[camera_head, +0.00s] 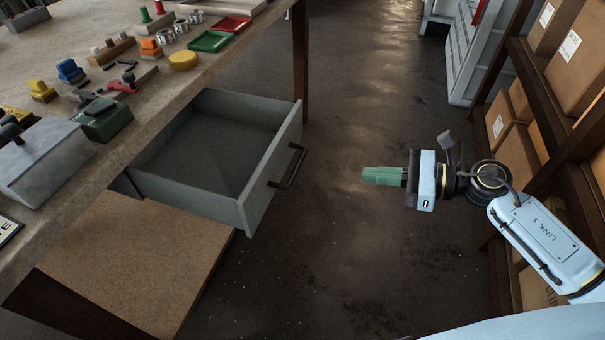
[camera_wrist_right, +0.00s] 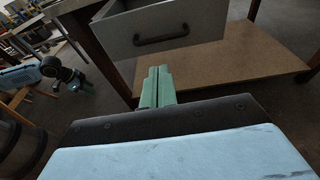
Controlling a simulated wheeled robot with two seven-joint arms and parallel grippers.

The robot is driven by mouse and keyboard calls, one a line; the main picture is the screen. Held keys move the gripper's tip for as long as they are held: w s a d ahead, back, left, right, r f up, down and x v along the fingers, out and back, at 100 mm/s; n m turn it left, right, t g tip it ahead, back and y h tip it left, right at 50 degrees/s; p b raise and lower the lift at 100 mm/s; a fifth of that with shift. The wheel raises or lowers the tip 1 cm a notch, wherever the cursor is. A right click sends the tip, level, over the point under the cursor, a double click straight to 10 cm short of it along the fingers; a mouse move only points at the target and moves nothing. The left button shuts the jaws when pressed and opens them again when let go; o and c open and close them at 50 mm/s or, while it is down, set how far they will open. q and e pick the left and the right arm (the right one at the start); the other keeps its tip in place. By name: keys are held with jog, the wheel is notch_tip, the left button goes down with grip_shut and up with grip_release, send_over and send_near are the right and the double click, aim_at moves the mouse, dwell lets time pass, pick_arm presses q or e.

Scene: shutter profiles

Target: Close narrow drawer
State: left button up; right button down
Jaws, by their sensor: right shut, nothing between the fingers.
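The narrow grey drawer (camera_head: 215,150) is pulled out from under the workbench and looks empty. Its dark bar handle (camera_head: 288,167) is on the front panel, facing right. In the right wrist view the drawer front (camera_wrist_right: 185,25) and its handle (camera_wrist_right: 161,35) show beyond the fingers. My right gripper (camera_head: 366,175) has green fingers and is shut and empty. It is to the right of the drawer front, apart from it, pointing toward the handle. Its fingers also show in the right wrist view (camera_wrist_right: 158,75). My left gripper is not in the head view.
The workbench (camera_head: 150,100) carries colored parts, green and red trays (camera_head: 210,41) and a grey box (camera_head: 42,160). A lower wooden shelf (camera_head: 130,255) lies beneath the drawer. A rack with cardboard boxes (camera_head: 575,55) stands at the right. The floor between is clear.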

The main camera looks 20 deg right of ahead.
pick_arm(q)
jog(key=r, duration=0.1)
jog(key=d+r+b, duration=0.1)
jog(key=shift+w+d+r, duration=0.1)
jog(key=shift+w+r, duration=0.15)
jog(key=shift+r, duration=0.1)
pick_arm(e)
jog(key=x, duration=1.3)
jog(key=shift+w, duration=0.15)
